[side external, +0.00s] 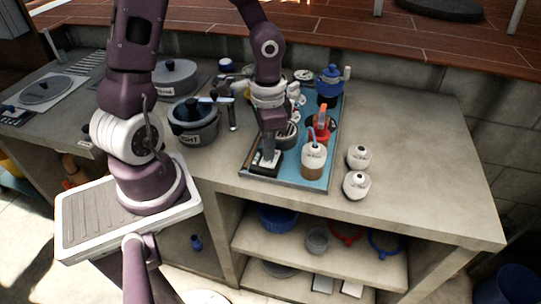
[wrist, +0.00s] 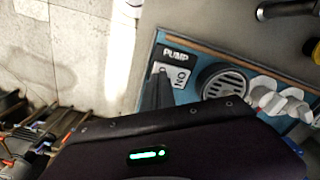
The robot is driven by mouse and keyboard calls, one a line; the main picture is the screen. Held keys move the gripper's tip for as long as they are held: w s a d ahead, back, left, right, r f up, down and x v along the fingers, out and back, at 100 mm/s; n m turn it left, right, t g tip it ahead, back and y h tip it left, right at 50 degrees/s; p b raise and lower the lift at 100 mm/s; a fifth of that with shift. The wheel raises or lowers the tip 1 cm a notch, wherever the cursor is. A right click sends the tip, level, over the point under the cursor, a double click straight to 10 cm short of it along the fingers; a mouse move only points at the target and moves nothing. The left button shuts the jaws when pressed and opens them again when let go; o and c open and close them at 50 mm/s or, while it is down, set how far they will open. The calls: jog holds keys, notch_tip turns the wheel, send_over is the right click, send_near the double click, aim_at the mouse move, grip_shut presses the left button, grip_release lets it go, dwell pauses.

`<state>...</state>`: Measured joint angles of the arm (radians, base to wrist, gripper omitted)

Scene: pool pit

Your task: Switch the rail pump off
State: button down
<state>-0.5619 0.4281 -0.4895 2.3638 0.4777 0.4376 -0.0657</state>
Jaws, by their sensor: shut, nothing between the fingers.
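The pump switch (wrist: 180,78) shows in the wrist view as a pale plate with dark lettering, under a "PUMP" label on the blue rail panel (wrist: 205,62). My gripper (wrist: 157,88) is shut and empty, its dark fingers at the left part of the plate and covering some of it. I cannot tell whether they touch it, nor which way the switch is set. In the side external view my gripper (side external: 268,148) points down over the dark switch block (side external: 264,162) at the near left end of the blue panel (side external: 314,184).
A round grille (wrist: 227,84) and white knobs (wrist: 280,100) sit right of the switch. The counter's right part is clear.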

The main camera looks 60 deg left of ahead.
jog(key=shift+f, duration=0.8)
jog(key=shift+r, duration=3.65)
jog(key=s+d+r+n+t, duration=0.1)
jog(key=s+d+r+t, duration=0.1)
jog(key=s+r, duration=0.3)
jog(key=s+d+r+n+t, duration=0.2)
jog(key=s+r, duration=0.3)
jog(key=r, duration=0.3)
jog(key=shift+s+d+r+t, duration=0.15)
jog(key=shift+s+d+t, duration=0.1)
jog(key=shift+d+t, duration=0.4)
